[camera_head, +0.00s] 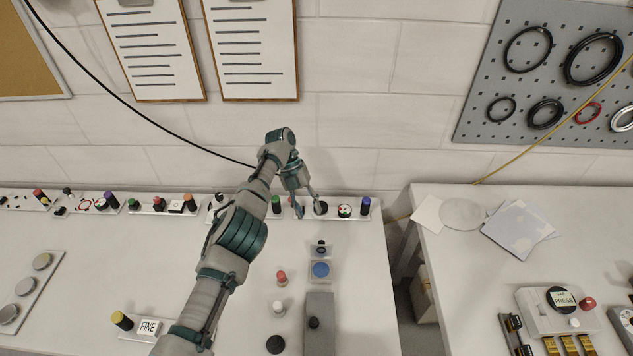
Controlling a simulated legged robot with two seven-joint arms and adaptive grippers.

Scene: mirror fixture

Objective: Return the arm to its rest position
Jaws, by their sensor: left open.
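My left arm reaches up from the bottom of the head view, over the left table. Its gripper (307,209) is open and points down at the panel strip (332,214) along the back of this table. The fingertips are in front of or close to a small black knob (321,207). I cannot tell whether they touch it, but I see nothing held. A green knob (276,204) stands just left of the gripper. A round gauge (345,210) and a dark blue knob (365,205) stand to its right. My right gripper is not in view.
Right of my arm, the left table holds a blue button (321,269), a red knob (281,278) and a grey slider box (319,325). A gap separates it from the right table (455,275). The wall carries clipboards (252,45) and a pegboard (560,75).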

